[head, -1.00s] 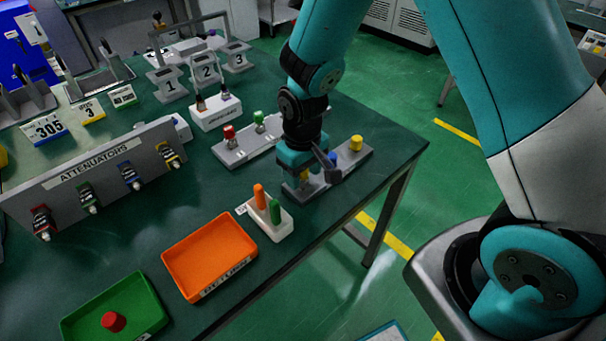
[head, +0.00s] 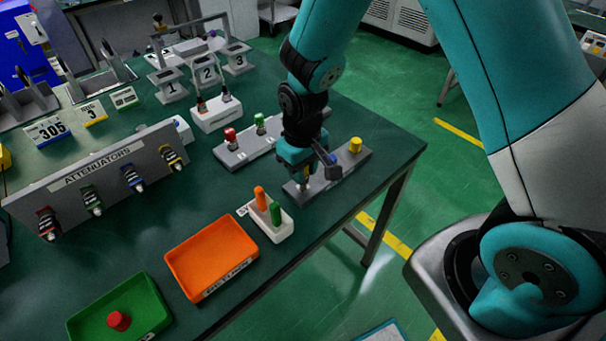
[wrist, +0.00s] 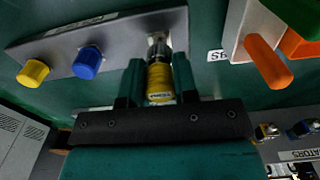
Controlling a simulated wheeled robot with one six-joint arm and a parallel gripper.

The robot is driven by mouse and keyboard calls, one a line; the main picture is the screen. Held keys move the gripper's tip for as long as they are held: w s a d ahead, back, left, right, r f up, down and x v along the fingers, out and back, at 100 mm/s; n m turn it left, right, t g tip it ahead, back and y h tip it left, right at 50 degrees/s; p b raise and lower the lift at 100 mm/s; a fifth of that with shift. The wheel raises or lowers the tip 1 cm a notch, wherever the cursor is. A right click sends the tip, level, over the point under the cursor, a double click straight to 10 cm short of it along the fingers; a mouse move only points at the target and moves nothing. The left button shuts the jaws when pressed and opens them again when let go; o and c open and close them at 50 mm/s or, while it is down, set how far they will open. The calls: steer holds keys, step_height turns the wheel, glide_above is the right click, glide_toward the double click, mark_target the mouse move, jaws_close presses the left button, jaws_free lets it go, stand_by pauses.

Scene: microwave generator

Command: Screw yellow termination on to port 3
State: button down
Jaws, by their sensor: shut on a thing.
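A yellow termination (wrist: 160,80) with a metal threaded end sits between the fingers of my gripper (wrist: 158,72), which is shut on it. Its metal end points at a metal fitting at one end of a grey plate (wrist: 115,50); I cannot tell whether they touch. In the head view my gripper (head: 304,176) is low over the left end of that plate (head: 345,172), and the yellow part is mostly hidden. A blue cap (wrist: 87,62) and another yellow cap (wrist: 33,72) stand on the same plate. A stand marked 3 (head: 238,58) is at the back.
A second grey plate (head: 245,150) carries a red and a green cap. A white block (head: 285,228) with orange and green pegs stands close by. An orange tray (head: 212,255) and a green tray (head: 120,312) lie in front. The attenuator rack (head: 105,178) is at left.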

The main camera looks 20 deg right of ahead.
steer(key=shift+r+p, duration=1.7)
steer(key=shift+r, duration=0.45)
steer(key=shift+d+f, duration=0.1)
